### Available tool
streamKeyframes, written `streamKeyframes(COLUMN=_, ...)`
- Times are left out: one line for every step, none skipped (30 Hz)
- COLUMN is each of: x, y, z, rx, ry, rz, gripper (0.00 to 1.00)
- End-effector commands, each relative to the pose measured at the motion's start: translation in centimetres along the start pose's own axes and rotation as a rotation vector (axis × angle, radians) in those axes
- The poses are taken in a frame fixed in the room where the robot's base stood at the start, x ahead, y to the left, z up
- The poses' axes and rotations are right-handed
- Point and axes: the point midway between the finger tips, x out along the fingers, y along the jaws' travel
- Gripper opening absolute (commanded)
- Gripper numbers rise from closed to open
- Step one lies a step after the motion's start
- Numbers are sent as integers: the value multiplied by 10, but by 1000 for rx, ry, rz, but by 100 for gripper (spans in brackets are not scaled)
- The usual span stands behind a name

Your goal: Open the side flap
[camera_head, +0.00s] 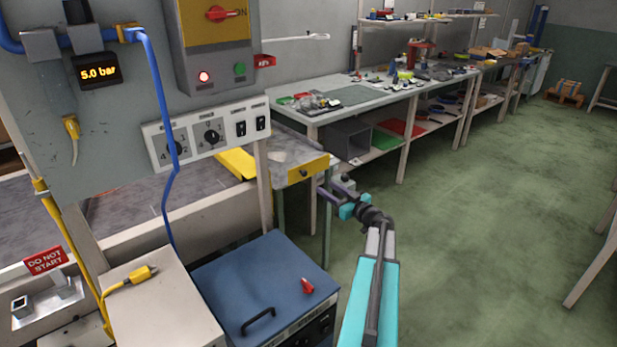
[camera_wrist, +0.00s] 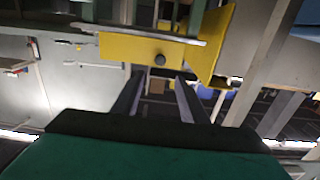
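A yellow panel with a dark round knob, which looks like the side flap (camera_head: 312,167), is on the end of the grey conveyor table. The knob (camera_head: 303,173) sits on its face. The panel also shows in the wrist view (camera_wrist: 120,47), with its knob (camera_wrist: 160,60) close to the line between my fingertips. My gripper (camera_head: 335,191) is to the right of and slightly below the panel, apart from it in the head view. In the wrist view my gripper (camera_wrist: 158,77) has its two dark fingers spread with nothing between them. The panel appears shut.
A blue cabinet (camera_head: 225,280) with a black handle stands in front, with a red object (camera_head: 307,286) on top. A control panel (camera_head: 205,135) and a hanging blue hose (camera_head: 165,200) are at left. A workbench (camera_head: 390,93) stands behind. Green floor is free at right.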

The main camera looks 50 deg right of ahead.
Motion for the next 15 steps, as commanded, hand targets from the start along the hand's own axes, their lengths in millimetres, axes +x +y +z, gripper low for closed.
streamKeyframes(x=8, y=1, z=-1, rx=0, ry=0, rz=-2, gripper=39)
streamKeyframes(x=12, y=1, z=-1, rx=0, ry=1, rz=-2, gripper=39)
streamKeyframes(x=17, y=1, z=-1, rx=1, ry=1, rz=-2, gripper=39)
streamKeyframes(x=21, y=1, z=-1, rx=1, ry=1, rz=-2, gripper=39)
streamKeyframes(x=25, y=1, z=-1, rx=1, ry=1, rz=-2, gripper=39)
streamKeyframes(x=30, y=1, z=-1, rx=1, ry=0, rz=-2, gripper=39)
streamKeyframes(x=34, y=1, z=-1, rx=1, ry=0, rz=-2, gripper=39)
streamKeyframes(x=38, y=1, z=-1, rx=1, ry=0, rz=-2, gripper=39)
streamKeyframes(x=43, y=1, z=-1, rx=1, ry=0, rz=-2, gripper=39)
streamKeyframes(x=47, y=1, z=-1, rx=1, ry=0, rz=-3, gripper=39)
streamKeyframes(x=51, y=1, z=-1, rx=1, ry=0, rz=-2, gripper=39)
streamKeyframes(x=56, y=1, z=-1, rx=1, ry=0, rz=-2, gripper=39)
streamKeyframes(x=60, y=1, z=-1, rx=1, ry=0, rz=-2, gripper=39)
streamKeyframes(x=63, y=1, z=-1, rx=1, ry=0, rz=-2, gripper=39)
streamKeyframes(x=68, y=1, z=-1, rx=1, ry=0, rz=-2, gripper=39)
